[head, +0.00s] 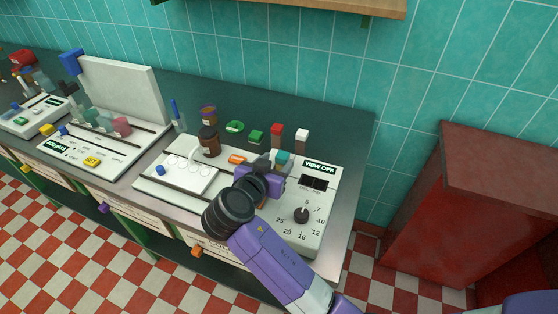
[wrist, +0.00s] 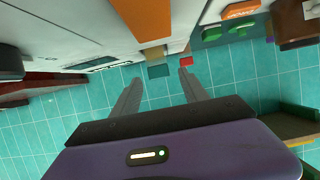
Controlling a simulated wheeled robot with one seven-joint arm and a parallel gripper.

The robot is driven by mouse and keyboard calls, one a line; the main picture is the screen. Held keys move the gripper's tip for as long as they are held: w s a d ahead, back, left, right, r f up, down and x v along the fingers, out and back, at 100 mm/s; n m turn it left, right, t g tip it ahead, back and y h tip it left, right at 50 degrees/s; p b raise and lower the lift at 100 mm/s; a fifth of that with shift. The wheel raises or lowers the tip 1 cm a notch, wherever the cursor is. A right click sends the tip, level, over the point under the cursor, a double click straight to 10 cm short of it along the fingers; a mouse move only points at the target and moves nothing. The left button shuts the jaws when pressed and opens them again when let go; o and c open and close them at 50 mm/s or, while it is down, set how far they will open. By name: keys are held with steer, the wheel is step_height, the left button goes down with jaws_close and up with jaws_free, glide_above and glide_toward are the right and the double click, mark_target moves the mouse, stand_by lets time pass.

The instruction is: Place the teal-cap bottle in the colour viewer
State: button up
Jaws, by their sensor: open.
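The teal-cap bottle shows by its teal cap (head: 283,156), at the back of the right-hand white console in the head view. The teal cap also shows in the wrist view (wrist: 158,71), between the lines of my two fingers; most of the bottle is hidden. My gripper (head: 273,158) is open and reaches over the console right at the cap; the wrist view shows its two fingers (wrist: 159,80) apart. I cannot tell whether they are around the bottle. The colour viewer (head: 314,183) is the dark-windowed unit under the "VIEW OFF" sign, to the right of my gripper.
Red-cap (head: 277,131), white-cap (head: 302,136) and green-cap (head: 257,137) items stand behind. A brown jar (head: 209,141) is to the left. A numbered dial (head: 301,215) is in front of the viewer. A red cabinet (head: 440,215) stands right.

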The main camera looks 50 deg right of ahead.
steer(key=b+v, duration=0.1)
steer(key=v, duration=0.8)
steer(key=shift+s+a+r, duration=0.1)
steer(key=shift+s+a, duration=0.1)
steer(key=shift+a, duration=0.15)
steer(key=w+a+r+n+t+y, duration=0.2)
steer(key=w+a+n+t+y, duration=0.2)
steer(key=w+a+n+t, duration=0.3)
steer(key=s+a+f+n+t+y, duration=0.4)
steer(key=s+a+n+t+y, duration=0.15)
steer(key=n+y, duration=0.2)
steer(key=s+d+f+g+y, duration=0.1)
steer(key=s+g, duration=0.1)
steer(key=s, duration=2.8)
steer(key=shift+d+f, duration=0.2)
steer(key=shift+d, duration=0.2)
